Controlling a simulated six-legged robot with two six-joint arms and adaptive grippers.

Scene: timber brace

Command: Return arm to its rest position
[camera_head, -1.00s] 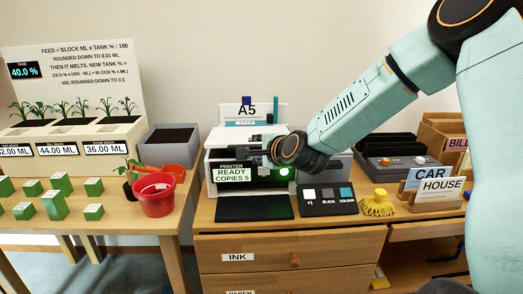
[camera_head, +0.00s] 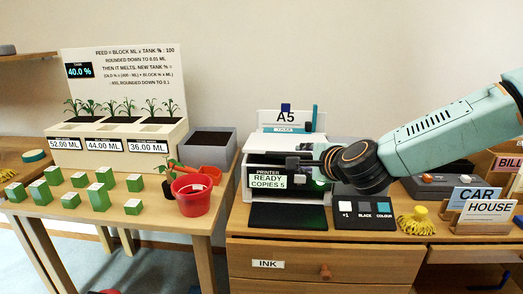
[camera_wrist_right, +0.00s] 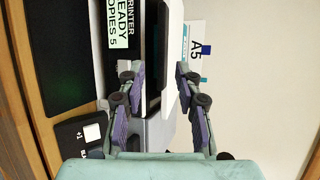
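My right arm enters from the right in the head view. Its gripper (camera_head: 300,163) is in front of the white printer (camera_head: 262,207). In the right wrist view the two fingers of that gripper (camera_wrist_right: 155,88) stand apart with nothing between them; the printer (camera_wrist_right: 168,35) is beyond them. I cannot tell whether a fingertip touches the printer. The printer's display (camera_head: 267,181) reads READY, COPIES 5. My left gripper is in neither view.
CAR (camera_head: 474,194) and HOUSE (camera_head: 488,211) cards stand farther right. A red pot (camera_head: 193,201), green blocks (camera_head: 99,197) and planter (camera_head: 120,157) are on the left table. Wall space above is clear.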

